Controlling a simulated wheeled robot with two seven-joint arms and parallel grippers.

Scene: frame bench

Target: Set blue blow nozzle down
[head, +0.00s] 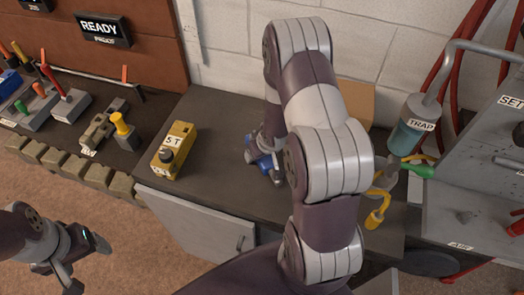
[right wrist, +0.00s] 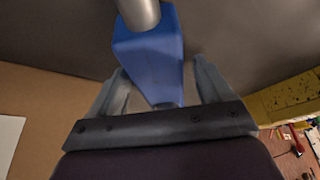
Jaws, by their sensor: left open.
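The blue blow nozzle (head: 263,160) is at the back middle of the dark bench top, partly hidden by my right arm in the head view. In the right wrist view the blue nozzle (right wrist: 148,55) lies between the two fingers of my right gripper (right wrist: 160,75), with a grey metal tube at its top. A narrow gap seems to show beside the right-hand finger; whether the fingers press on it is unclear. Contact between nozzle and bench cannot be made out. My left gripper (head: 72,275) is open and empty, low at the left, in front of the bench and away from the nozzle.
A yellow box with a black knob (head: 173,150) stands on the bench left of the nozzle. A yellow-handled part (head: 123,130) and tool racks lie further left. A grey panel (head: 460,190), a teal trap (head: 408,135) and red hoses (head: 460,75) crowd the right. Bare bench (head: 215,190) lies between box and nozzle.

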